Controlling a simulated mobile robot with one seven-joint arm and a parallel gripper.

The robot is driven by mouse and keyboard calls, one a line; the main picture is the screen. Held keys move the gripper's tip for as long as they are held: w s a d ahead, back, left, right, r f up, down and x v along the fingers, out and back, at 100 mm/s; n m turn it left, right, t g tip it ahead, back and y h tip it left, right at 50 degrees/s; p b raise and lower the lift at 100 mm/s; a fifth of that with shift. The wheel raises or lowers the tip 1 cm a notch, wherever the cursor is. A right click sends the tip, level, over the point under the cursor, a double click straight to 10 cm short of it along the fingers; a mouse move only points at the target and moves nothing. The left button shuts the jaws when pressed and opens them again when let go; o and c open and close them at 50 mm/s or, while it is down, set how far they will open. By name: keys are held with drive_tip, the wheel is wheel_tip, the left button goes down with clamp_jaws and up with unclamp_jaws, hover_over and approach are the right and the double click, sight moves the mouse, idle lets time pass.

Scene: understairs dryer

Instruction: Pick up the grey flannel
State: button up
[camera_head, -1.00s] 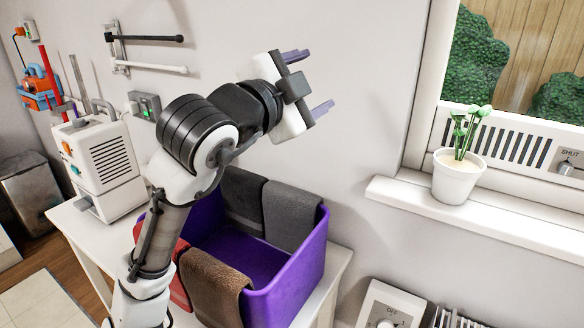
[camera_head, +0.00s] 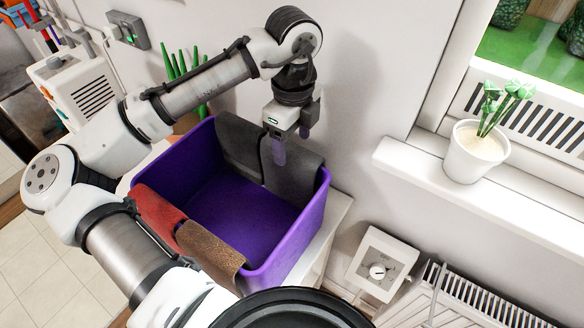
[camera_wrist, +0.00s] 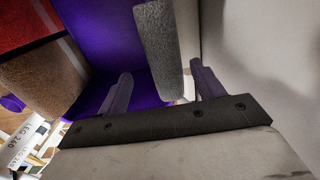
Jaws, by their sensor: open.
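The grey flannel (camera_head: 296,180) hangs folded over the back rim of the purple box (camera_head: 316,214), towards the right corner. A darker grey cloth (camera_head: 238,146) hangs on the same rim to its left. My gripper (camera_head: 291,148) points down at the grey flannel's top edge and hides part of it. In the wrist view, my gripper (camera_wrist: 161,70) is open, and the grey flannel (camera_wrist: 160,48) shows between its two fingers, edge on. Whether either finger touches the cloth I cannot tell.
A red cloth (camera_head: 157,215) and a brown cloth (camera_head: 210,248) hang on the box's front rim. The wall stands close behind the box. A windowsill (camera_head: 400,160) with a potted plant (camera_head: 474,152) is to the right.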

sight(294, 162)
drive_tip(key=shift+w+d+f+p, duration=0.15)
drive_tip(key=shift+f+p, duration=0.2)
drive_tip(key=shift+f, duration=1.5)
drive_tip(key=shift+w+f+p, duration=0.15)
drive_tip(key=shift+f+p, duration=0.2)
drive_tip(key=shift+f, duration=1.45)
drive_tip(key=c, duration=1.1)
drive_tip(key=shift+r, duration=0.1)
wheel_tip(294, 162, up, 20)
drive_tip(key=shift+f+b, duration=0.1)
drive_tip(key=shift+b, duration=0.65)
